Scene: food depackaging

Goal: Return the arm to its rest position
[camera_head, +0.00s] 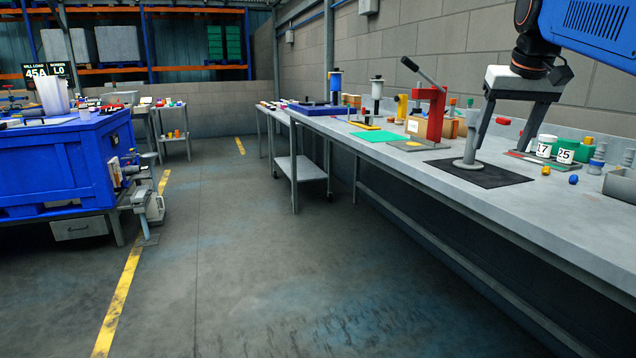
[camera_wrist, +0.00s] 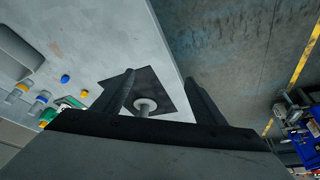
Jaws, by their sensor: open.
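My gripper (camera_head: 504,143) hangs from my arm at the upper right, above the long grey workbench (camera_head: 400,155). Its two dark fingers are spread apart, with nothing seen between them. In the wrist view my gripper (camera_wrist: 159,76) is also open and empty. A grey post with a round base (camera_head: 466,158) stands on a black mat (camera_head: 495,178), close to the left finger in the head view. In the wrist view the post (camera_wrist: 145,103) shows just below the finger gap on the mat (camera_wrist: 165,92). Whether a finger touches it is not clear.
A red lever press (camera_head: 433,112) stands to the left on the bench. A blue crate (camera_head: 60,165) is across the aisle. The aisle floor (camera_head: 270,260) is clear.

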